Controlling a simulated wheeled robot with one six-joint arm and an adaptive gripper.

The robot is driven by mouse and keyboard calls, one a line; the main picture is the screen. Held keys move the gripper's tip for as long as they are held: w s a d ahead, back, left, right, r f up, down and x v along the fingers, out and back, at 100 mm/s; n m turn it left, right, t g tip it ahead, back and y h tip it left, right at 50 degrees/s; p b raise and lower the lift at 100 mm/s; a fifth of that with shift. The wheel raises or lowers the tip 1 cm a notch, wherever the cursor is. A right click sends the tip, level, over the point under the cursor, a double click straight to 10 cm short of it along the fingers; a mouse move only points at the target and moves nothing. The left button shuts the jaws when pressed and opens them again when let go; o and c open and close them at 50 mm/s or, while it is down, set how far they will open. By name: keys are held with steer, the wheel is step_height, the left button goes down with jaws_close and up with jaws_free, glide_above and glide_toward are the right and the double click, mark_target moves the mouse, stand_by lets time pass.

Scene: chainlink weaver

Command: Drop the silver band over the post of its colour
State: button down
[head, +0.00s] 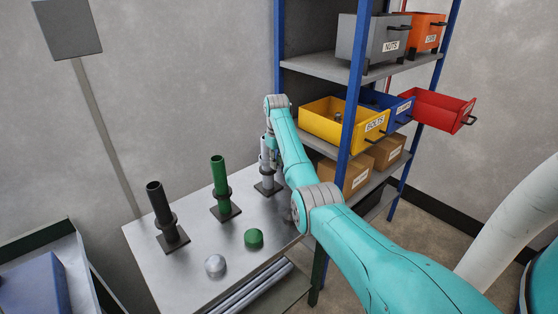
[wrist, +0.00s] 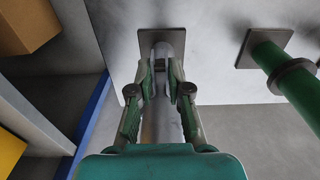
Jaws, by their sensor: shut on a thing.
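The silver post (head: 267,174) stands upright on a dark square base at the right end of the row on the table. My gripper (head: 274,152) is at its upper part, and my arm partly hides both. In the wrist view my gripper (wrist: 161,83) has its fingers on either side of a silver shape in line with the post (wrist: 163,125). The gripper is shut on what looks like the silver band (wrist: 160,52); the band is hard to tell apart from the post, and whether it encircles the post is unclear. The green post (head: 219,176) and black post (head: 159,204) stand to the left.
A silver cap (head: 215,265) and a green cap (head: 254,238) lie on the metal table (head: 203,246). A blue-framed shelf with bins, including a yellow one (head: 323,120), and cardboard boxes (head: 345,176) stands close on the right. The green post also shows in the wrist view (wrist: 272,57).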

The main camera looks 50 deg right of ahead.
steer(key=shift+s+a+f, duration=0.1)
steer(key=shift+s+f, duration=0.1)
steer(key=shift+f, duration=0.45)
steer(key=shift+s+a+f, duration=0.1)
steer(key=shift+s+f, duration=0.05)
steer(key=shift+f, duration=0.5)
steer(key=c, duration=1)
jaws_free()
steer(key=shift+c, duration=0.2)
steer(key=shift+r, duration=0.15)
steer(key=r, duration=0.9)
steer(key=shift+w+d+r, duration=0.15)
steer(key=shift+w+r, duration=0.15)
steer(key=shift+r, duration=0.1)
